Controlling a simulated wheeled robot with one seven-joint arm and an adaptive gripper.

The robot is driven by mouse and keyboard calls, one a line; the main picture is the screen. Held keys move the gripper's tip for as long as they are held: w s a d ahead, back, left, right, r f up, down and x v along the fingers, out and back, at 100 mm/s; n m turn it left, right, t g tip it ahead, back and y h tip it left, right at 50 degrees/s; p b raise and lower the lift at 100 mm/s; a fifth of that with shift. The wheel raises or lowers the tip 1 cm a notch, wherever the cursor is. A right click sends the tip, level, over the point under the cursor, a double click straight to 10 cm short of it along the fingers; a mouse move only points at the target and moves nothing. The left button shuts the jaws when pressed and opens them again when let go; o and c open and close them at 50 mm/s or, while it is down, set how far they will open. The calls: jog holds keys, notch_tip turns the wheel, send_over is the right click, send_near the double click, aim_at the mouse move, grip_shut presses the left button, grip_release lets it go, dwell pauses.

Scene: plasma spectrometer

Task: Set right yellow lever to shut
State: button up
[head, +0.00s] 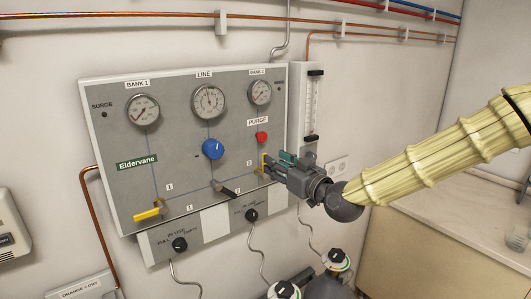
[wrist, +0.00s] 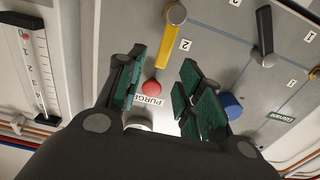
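The right yellow lever (head: 263,162) is on the grey panel's lower right, near the "2" label, and stands upright. In the wrist view the yellow lever (wrist: 170,42) runs down from its grey hub, its tip between the two finger sides in the picture. My gripper (head: 277,161) is at the panel's right edge, close to this lever. In the wrist view my gripper (wrist: 162,88) has its green-padded fingers wide apart, with nothing gripped. I cannot tell the depth gap to the lever. In the head view the gripper partly covers the lever's lower end and hub.
A red purge button (head: 261,136) and blue knob (head: 213,149) stick out nearby. A dark lever (head: 225,189) and a second yellow lever (head: 150,214) are further left. A flow tube (head: 311,105) stands right of the panel. Hoses and cylinders (head: 337,262) are below.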

jog(key=shift+p+x, duration=1.35)
jog(key=shift+x, duration=1.85)
grip_shut()
